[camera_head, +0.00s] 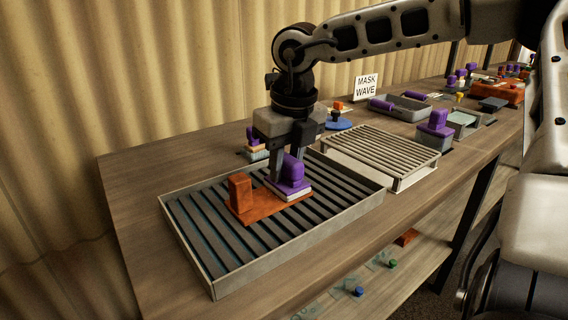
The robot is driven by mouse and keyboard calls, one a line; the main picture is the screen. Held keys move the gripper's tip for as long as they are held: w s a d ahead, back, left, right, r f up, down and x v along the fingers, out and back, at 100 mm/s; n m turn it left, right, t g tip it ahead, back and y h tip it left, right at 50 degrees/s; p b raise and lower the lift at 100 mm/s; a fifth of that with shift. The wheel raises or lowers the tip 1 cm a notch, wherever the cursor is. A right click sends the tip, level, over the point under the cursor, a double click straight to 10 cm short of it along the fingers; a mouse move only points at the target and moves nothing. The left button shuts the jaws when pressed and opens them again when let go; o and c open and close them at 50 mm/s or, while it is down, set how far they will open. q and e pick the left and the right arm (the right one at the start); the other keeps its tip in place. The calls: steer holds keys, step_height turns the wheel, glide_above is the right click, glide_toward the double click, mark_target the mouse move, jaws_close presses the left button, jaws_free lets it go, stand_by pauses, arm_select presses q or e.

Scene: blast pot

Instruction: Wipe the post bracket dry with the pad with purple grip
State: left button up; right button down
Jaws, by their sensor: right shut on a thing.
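The post bracket (240,192) is an orange-brown flat plate with an upright block at its left end. It lies on the dark slats of a shallow grey tray (285,250). My right gripper (287,177) comes down from above and is shut on the pad with purple grip (292,172). The pad's pale base is over the right part of the bracket's plate, beside the upright block. It looks to be resting on the plate, but I cannot tell for sure whether it touches. Bracket wetness cannot be made out. My left gripper is not in view.
A pale slatted rack (380,150) stands right of the tray. Another purple-gripped block (435,128) stands beyond it. A "MASK WAVE" sign (366,87) and a grey bin (402,106) are behind. The bench's left end (130,180) is clear. A lower shelf holds small items.

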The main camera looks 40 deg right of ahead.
steer(key=shift+d, duration=0.25)
steer(key=shift+a, duration=0.15)
steer(key=shift+w+a+b, duration=0.1)
steer(key=shift+a+b, duration=0.75)
steer(key=shift+a, duration=0.45)
steer(key=shift+d, duration=0.1)
steer(key=shift+d, duration=1)
